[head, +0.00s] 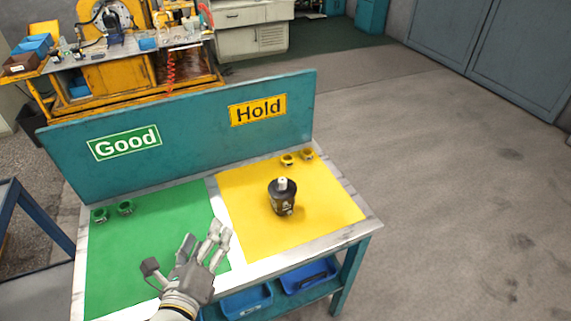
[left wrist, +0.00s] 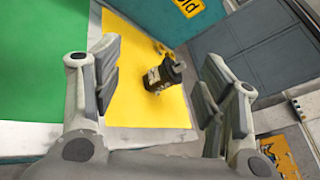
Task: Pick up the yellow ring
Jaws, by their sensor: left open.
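Two small yellow rings, a left one (head: 287,160) and a right one (head: 307,154), stand side by side at the back of the yellow mat (head: 245,190). In the left wrist view, small shapes near the mat's far edge are too small to make out clearly. A dark motor (head: 282,200) with a pale shaft stands upright on the yellow mat, in front of the rings; it also shows between the fingers in the left wrist view (left wrist: 162,76). My left gripper (head: 186,252) is open and empty over the green mat's front right, apart from the rings. My right gripper is not in view.
Two green rings (head: 112,211) stand at the back of the green mat (head: 120,255). A teal back panel (head: 195,125) with Good and Hold signs rises behind both mats. Blue bins (head: 245,301) sit on the shelf below. The yellow mat's left part is clear.

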